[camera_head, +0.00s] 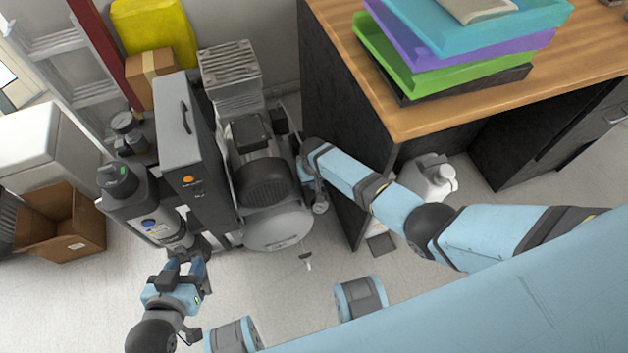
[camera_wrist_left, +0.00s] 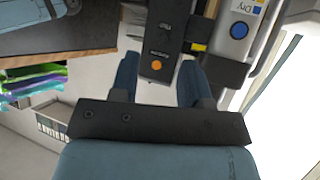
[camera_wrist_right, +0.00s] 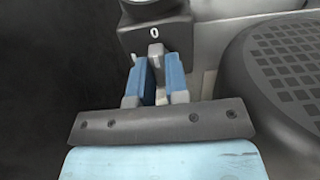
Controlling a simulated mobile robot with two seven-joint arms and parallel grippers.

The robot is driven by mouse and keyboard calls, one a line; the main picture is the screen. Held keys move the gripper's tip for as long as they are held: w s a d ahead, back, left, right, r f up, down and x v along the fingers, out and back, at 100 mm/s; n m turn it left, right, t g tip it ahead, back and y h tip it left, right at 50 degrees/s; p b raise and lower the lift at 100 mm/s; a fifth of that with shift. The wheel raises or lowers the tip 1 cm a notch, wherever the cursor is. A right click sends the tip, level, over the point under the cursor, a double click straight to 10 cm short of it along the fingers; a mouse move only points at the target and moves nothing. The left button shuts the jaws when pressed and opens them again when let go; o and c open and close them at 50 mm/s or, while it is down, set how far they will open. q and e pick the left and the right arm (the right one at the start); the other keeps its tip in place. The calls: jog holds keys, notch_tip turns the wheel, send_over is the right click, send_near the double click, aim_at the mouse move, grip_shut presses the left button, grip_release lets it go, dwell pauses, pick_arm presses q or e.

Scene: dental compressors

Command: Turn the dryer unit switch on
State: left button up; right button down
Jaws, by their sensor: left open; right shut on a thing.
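A tall dark grey dryer cabinet (camera_head: 183,125) stands left of the compressor, with an orange round light or button (camera_head: 187,180) on its front. In the left wrist view, the dark panel (camera_wrist_left: 167,30) carries this orange button (camera_wrist_left: 156,65) and a small dark switch (camera_wrist_left: 159,53) above it. My left gripper (camera_head: 186,258) is open and empty; its fingers frame the panel's lower end, apart from the switch.
A grey cylinder (camera_head: 140,205) labelled Dry in the left wrist view (camera_wrist_left: 239,30) stands close beside the panel. The compressor motor (camera_head: 264,180) and tank (camera_head: 280,230) are right of the cabinet. A wooden desk (camera_head: 440,115) stands at right. A cardboard box (camera_head: 75,225) lies left.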

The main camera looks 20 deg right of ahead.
jog(key=shift+n, duration=0.3)
jog(key=shift+n+p, duration=0.35)
jog(key=shift+n, duration=0.25)
jog(key=shift+n+p, duration=0.35)
jog(key=shift+n, duration=0.85)
jog(key=n, duration=0.4)
jog(key=shift+n+p, duration=0.3)
jog(key=n, duration=0.4)
jog(key=shift+n, duration=0.3)
pick_arm(q)
jog(key=shift+s+a+r, duration=0.1)
jog(key=shift+a+r, duration=0.05)
pick_arm(e)
jog(key=shift+n, duration=2.2)
